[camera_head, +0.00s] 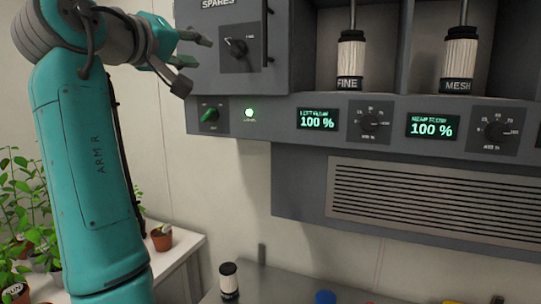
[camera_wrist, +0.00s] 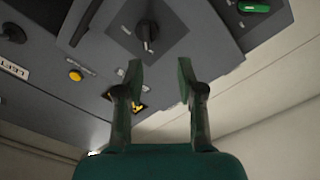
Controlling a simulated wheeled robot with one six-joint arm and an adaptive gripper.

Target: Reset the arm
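My teal arm (camera_head: 95,160), marked "ARM R", rises at the left of the head view. My gripper (camera_head: 194,63) is at the upper left, in front of the left edge of the grey cabinet and beside the SPARES door (camera_head: 232,75). In the wrist view my gripper (camera_wrist: 160,72) has its two fingers apart with nothing between them. A black knob (camera_wrist: 147,32) on a dark plate lies beyond the fingertips. The gripper looks clear of the panel, but the exact gap cannot be told.
A green switch (camera_head: 210,115) and two displays reading 100 % (camera_head: 317,121) (camera_head: 432,129) line the panel. FINE (camera_head: 350,60) and MESH (camera_head: 459,62) cylinders stand in bays. A cylinder (camera_head: 229,281) stands on the bench below. Potted plants (camera_head: 28,215) are at left.

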